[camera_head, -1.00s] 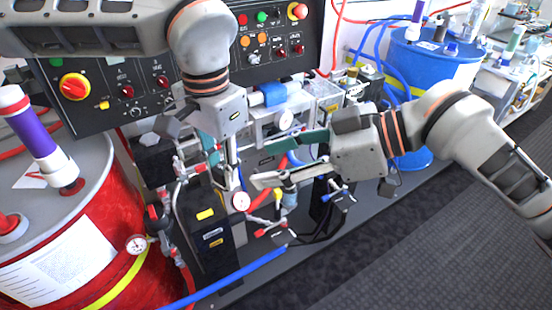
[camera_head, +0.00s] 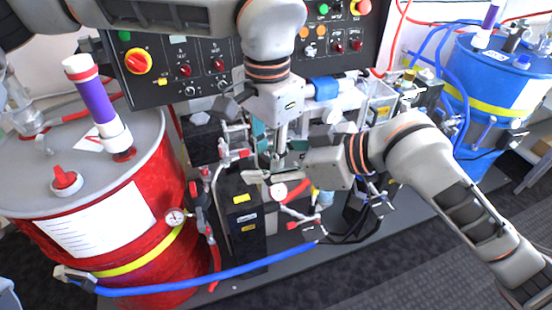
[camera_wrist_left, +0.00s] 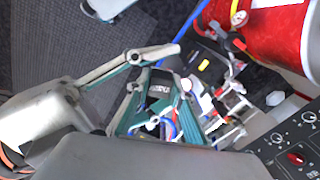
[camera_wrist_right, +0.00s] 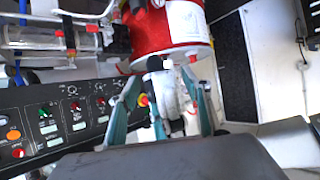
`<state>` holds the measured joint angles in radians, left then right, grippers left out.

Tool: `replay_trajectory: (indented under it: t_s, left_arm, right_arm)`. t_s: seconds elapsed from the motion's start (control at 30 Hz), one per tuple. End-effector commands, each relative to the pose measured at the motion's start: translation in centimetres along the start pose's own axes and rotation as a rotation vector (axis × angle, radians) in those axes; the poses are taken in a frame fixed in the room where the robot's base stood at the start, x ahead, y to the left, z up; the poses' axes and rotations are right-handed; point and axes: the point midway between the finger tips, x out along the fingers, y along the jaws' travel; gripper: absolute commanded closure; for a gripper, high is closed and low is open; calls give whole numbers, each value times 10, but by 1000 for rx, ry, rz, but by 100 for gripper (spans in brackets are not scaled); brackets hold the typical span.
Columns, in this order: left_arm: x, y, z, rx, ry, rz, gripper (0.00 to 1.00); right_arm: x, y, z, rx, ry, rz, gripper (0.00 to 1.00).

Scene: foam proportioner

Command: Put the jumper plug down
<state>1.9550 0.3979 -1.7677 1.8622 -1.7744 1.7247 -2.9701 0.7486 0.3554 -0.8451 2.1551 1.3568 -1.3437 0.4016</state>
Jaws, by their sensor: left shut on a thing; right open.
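My left gripper (camera_head: 278,166) points down from above, among the pipework in front of the black control panel. In the left wrist view its teal fingers (camera_wrist_left: 158,88) are closed in around a small dark piece (camera_wrist_left: 160,79), which I take for the jumper plug; its outline is not clear. My right gripper (camera_head: 262,158) reaches in from the right, its fingers apart, very close to the left fingertips. In the right wrist view its fingers (camera_wrist_right: 163,92) stand wide, with a pale grey part seen between them; I cannot tell whether they touch it. The head view hides the plug behind the grippers.
A red drum (camera_head: 150,262) stands on the left, a blue drum (camera_head: 505,75) at the back right. The control panel (camera_head: 200,50) is behind. A black box (camera_head: 238,205), gauges, valves and a blue hose (camera_head: 200,288) crowd the front. Open floor (camera_head: 400,270) is at the front right.

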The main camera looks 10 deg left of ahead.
Motion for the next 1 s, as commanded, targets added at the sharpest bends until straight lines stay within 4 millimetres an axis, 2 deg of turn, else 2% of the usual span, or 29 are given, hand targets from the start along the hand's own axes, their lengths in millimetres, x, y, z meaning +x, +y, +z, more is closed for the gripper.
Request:
replay_trajectory:
  t_s: [0.2, 0.23, 0.37, 0.4, 0.47, 0.5, 0.53, 0.87, 1.0]
  left_arm:
    - [0, 0, 0, 0, 0, 0, 100]
    - [0, 0, 0, 0, 0, 0, 100]
    - [0, 0, 0, 0, 0, 0, 100]
    - [0, 0, 0, 1, 1, 0, 100]
    - [0, 0, 0, 1, 1, 0, 100]
    - [0, 0, 0, 1, 1, 0, 100]
    - [0, 0, 0, 1, 1, -1, 100]
    - [0, 0, 0, 0, 0, 0, 100]
    - [0, 0, 0, 0, 0, 0, 100]
  right_arm:
    - [0, 0, 0, 0, -1, 0, 52]
    - [0, 0, 0, 0, -1, 0, 54]
    - [0, 0, 0, 0, -1, 0, 88]
    - [0, 0, 0, 0, 0, 0, 92]
    - [0, 0, 0, 0, 0, 0, 92]
    - [0, 0, 0, 1, 0, -1, 60]
    - [0, 0, 0, 1, 0, -1, 53]
    - [0, 0, 0, 0, 0, 0, 52]
    - [-6, 1, 0, 0, 0, 1, 52]
